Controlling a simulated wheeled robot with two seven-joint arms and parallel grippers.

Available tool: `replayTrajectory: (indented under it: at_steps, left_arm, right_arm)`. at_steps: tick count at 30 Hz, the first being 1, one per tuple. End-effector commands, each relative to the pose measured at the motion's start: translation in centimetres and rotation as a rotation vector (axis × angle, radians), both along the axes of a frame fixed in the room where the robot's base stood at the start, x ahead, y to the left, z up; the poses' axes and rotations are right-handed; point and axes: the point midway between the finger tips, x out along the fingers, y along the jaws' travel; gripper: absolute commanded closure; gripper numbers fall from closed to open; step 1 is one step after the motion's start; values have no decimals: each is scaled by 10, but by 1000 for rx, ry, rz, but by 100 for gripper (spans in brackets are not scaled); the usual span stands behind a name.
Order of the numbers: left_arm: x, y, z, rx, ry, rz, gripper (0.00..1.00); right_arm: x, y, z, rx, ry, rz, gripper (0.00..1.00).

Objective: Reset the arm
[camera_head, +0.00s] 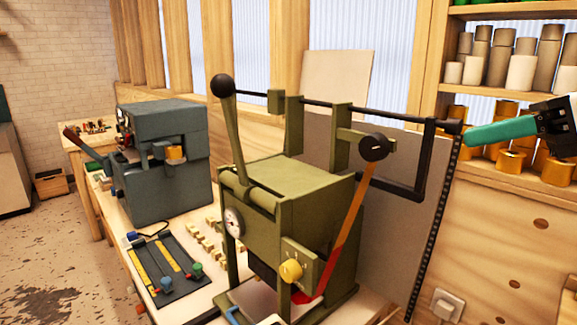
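My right gripper (552,128) is black and enters at the right edge, in front of the shelf. It appears shut around the right end of a long teal roll (500,133). The roll points left, its free end close to the end of the black rod frame (437,124). From this view I cannot tell whether they touch. The olive-green press (300,190) stands at the centre, with a black-knobbed lever (231,130) upright and a red-orange lever (345,235) at its right side. My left gripper is not in view.
A wooden shelf (510,97) holds brown, white and gold rolls behind my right gripper. A grey-blue machine (165,155) stands on the bench left of the press. A dark tray (165,270) with small tools and several small blocks lie in front of it.

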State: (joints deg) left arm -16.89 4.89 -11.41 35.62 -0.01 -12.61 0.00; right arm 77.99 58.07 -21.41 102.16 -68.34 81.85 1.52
Motion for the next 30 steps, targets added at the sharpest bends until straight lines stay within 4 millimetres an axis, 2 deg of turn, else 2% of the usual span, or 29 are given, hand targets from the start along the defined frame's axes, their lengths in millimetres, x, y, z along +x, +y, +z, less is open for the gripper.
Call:
replayTrajectory:
  at_steps: [1, 5, 10, 13, 17, 20, 23, 26, 30]
  left_arm:
    - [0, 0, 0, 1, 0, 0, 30]
    - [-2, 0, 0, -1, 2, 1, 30]
    - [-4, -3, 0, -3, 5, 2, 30]
    - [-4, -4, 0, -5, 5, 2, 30]
    - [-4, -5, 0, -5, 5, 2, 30]
    - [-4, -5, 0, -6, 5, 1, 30]
    - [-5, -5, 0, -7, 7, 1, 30]
    - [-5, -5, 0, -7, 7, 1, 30]
    - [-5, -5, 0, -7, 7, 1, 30]
  right_arm:
    - [3, 14, -7, 48, 11, 35, 65]
    - [8, 49, -16, 216, 35, 123, 65]
    - [12, 95, -31, 584, 129, 226, 65]
    - [18, 108, -39, 883, 229, 236, 65]
    - [35, 101, -62, 1280, 388, 152, 65]
    - [53, 84, -97, 1572, 530, 8, 65]
    - [68, 61, -151, 1839, 680, -205, 65]
    - [71, 39, -222, 2066, 833, -483, 65]
    - [50, 21, -325, 2265, 1020, -913, 65]
